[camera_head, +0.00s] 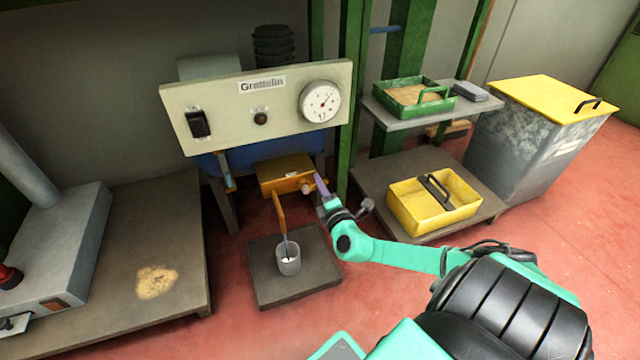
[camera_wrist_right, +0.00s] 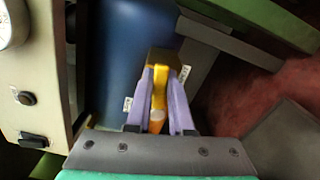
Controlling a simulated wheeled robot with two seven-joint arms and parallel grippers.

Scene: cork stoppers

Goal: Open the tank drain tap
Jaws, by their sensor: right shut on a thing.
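The blue tank (camera_head: 240,158) sits behind and below the cream panel, and it fills the upper middle of the right wrist view (camera_wrist_right: 122,50). A yellow tap body (camera_head: 284,170) is at its front; it also shows in the right wrist view (camera_wrist_right: 165,62). My right gripper (camera_head: 320,184) is at the right side of the tap. In the right wrist view its two purple fingers (camera_wrist_right: 166,100) are shut on the orange-yellow tap handle (camera_wrist_right: 157,118), which lies between them. The fingers partly hide the handle. My left gripper is not in view.
The cream panel (camera_head: 235,92) with gauge overhangs. A green post (camera_head: 352,95) and shelves with a yellow tray (camera_head: 400,208) stand right.

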